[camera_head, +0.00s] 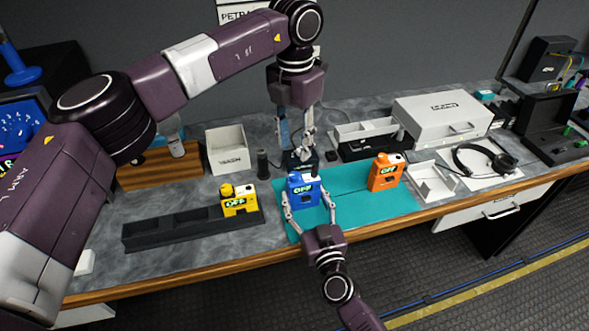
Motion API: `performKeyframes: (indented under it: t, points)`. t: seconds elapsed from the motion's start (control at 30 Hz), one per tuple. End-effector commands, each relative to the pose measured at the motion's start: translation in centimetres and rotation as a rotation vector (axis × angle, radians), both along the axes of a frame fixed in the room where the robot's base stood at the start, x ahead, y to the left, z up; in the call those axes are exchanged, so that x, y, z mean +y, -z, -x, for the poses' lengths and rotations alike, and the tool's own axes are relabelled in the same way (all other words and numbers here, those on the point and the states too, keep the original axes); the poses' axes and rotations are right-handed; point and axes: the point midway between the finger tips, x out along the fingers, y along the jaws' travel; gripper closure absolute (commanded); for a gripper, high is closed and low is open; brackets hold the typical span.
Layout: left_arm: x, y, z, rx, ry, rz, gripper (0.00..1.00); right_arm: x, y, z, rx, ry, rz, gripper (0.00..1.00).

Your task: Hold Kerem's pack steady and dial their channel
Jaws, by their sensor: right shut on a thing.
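A blue pack (304,191) with a lit "OFF" display stands upright on the teal mat (375,208). My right gripper (308,206) is shut on it, with one finger on each side. My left gripper (297,145) points down just behind the blue pack, above a small dark item; its finger opening is unclear. A yellow pack (240,203) showing "OFF" is at the right end of a black rack (170,234). An orange pack (384,174) showing "OFF" stands on the mat's right side. I cannot tell from a label which pack is Kerem's.
A white box (227,151) with a name label stands behind the yellow pack. A white case (442,116), headphones (484,160) and an open white tray (433,183) are on the right. The mat between the blue and orange packs is clear.

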Motion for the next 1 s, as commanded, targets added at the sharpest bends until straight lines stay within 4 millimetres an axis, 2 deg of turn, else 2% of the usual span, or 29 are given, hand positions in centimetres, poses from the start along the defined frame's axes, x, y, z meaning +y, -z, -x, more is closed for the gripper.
performKeyframes:
  t: [0.03,0.2,0.4,0.57,0.83,0.87,1.0]
  points:
    - [0.1,1.2,0.1,0.004,0.0,-0.001,0.64,0.0,0.0,0.0,0.0,0.001,0.0,0.7]
    - [0.1,4.7,0.1,0.003,-0.001,0.0,0.64,0.0,0.0,0.0,0.0,0.0,0.0,0.7]
    - [0.0,7.6,0.0,0.001,0.0,0.001,0.64,0.0,0.0,0.0,0.0,0.0,0.001,0.7]
    - [0.0,8.7,0.0,-0.001,0.0,0.002,0.64,0.0,0.0,0.0,0.0,0.0,0.001,0.7]
    - [0.0,8.8,0.0,-0.002,0.0,0.001,0.64,0.0,0.0,0.0,0.0,0.0,0.001,0.7]
    - [0.0,8.8,0.0,-0.002,0.0,0.001,0.65,0.0,0.0,0.0,0.0,0.0,0.001,0.7]
    - [0.0,8.8,0.0,-0.002,0.0,0.001,0.8,0.0,0.0,0.0,0.0,0.0,0.001,0.7]
